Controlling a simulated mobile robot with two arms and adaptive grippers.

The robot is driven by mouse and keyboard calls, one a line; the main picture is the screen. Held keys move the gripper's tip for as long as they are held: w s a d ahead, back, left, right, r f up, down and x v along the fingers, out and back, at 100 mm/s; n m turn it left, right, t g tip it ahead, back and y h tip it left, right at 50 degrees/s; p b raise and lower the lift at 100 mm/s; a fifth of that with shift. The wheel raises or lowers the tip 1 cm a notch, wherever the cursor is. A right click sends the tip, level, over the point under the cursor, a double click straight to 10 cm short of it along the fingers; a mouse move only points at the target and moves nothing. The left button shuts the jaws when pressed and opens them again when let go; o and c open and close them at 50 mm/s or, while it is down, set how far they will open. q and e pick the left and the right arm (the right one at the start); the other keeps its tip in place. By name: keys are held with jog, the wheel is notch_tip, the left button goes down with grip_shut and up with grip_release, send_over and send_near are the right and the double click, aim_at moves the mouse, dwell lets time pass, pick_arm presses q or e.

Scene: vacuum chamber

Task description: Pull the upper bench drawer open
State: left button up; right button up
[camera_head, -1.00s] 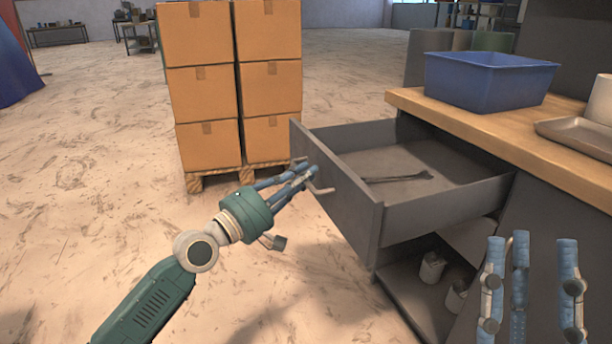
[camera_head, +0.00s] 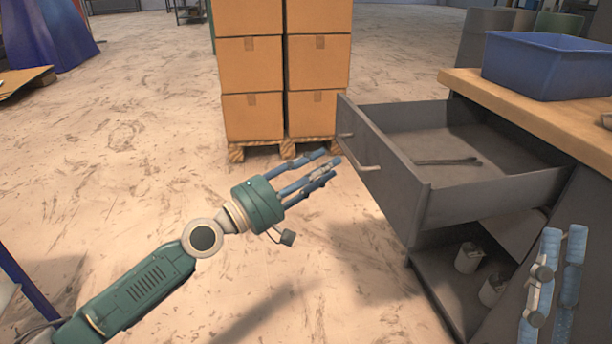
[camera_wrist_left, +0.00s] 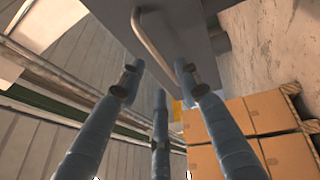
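The upper bench drawer (camera_head: 435,165) stands pulled well out of the bench, its grey front facing left. Its bar handle (camera_head: 357,153) is on that front and also shows in the left wrist view (camera_wrist_left: 157,40). My left gripper (camera_head: 322,172) is open and empty, just left of the handle and apart from it. In the left wrist view its fingers (camera_wrist_left: 158,82) are spread, with the handle beyond their tips. My right gripper (camera_head: 562,250) is at the lower right, in front of the bench, with its fingers apart and nothing between them; part of it is out of frame.
A dark tool (camera_head: 449,162) lies in the drawer. A blue bin (camera_head: 550,68) stands on the wooden bench top (camera_head: 530,100). Light cups (camera_head: 469,258) sit on the shelf below. Stacked cartons (camera_head: 254,65) on a pallet stand behind the drawer.

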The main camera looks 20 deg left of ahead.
pick_arm(q)
jog(key=v, duration=0.4)
jog(key=shift+s+a+f, duration=0.1)
jog(key=shift+s+a, duration=0.1)
jog(key=shift+s, duration=0.05)
